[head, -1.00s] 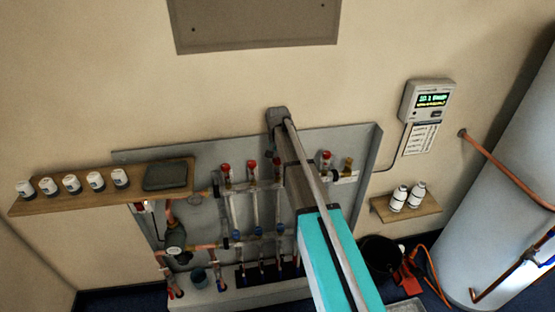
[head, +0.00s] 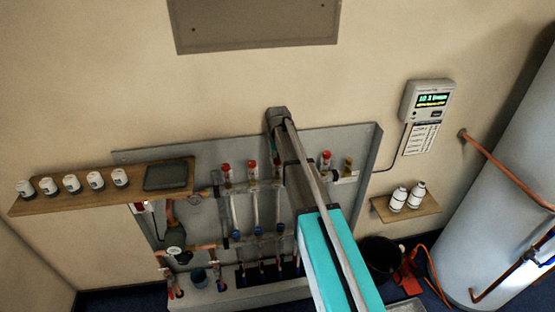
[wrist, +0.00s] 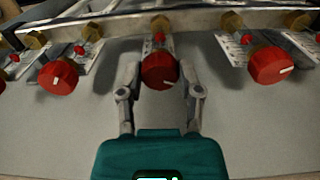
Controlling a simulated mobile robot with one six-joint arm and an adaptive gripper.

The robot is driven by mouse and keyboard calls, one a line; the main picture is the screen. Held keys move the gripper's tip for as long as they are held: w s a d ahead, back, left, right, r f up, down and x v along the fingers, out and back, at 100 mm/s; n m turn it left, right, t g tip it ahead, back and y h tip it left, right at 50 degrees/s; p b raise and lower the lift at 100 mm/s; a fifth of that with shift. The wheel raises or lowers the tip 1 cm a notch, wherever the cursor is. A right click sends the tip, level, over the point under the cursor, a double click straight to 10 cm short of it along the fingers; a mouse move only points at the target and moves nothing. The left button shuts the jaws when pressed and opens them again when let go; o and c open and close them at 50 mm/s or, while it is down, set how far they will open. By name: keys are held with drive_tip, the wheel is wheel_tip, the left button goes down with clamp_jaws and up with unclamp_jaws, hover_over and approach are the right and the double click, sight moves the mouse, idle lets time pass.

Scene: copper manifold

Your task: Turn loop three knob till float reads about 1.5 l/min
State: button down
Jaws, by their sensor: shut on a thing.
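In the wrist view, a round red knob (wrist: 159,69) with a white pointer mark sits between my gripper's (wrist: 161,80) two fingers, which are shut on its sides. The mark points down and slightly right. Behind it is a small pale scale plate with a red float (wrist: 159,38); its reading is too small to tell. In the head view the manifold (head: 240,190) has several red knobs, such as the left one (head: 226,168); my arm hides my gripper and the gripped knob there. I cannot tell the loop number from these frames.
Similar red knobs stand close on the left (wrist: 58,77) and right (wrist: 270,65) of the gripped one. A wall controller (head: 427,101) shows a lit display. A shelf (head: 60,198) with several white pots is left; a small shelf (head: 420,212) with two bottles is right.

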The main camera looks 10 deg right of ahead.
drive_tip(key=shift+c, duration=1.3)
unclamp_jaws()
drive_tip(key=shift+m, duration=0.5)
drive_tip(key=m, duration=0.4)
drive_tip(key=shift+r, duration=0.1)
wheel_tip(320, 180, up, 14)
drive_tip(key=p, duration=1.4)
drive_tip(key=s+f+n+b, duration=0.5)
drive_tip(key=s+f+b, duration=2)
drive_tip(key=s, duration=0.3)
drive_tip(key=shift+s+f+b, duration=0.15)
drive_tip(key=shift+f+b, duration=0.2)
drive_tip(key=shift+f, duration=0.05)
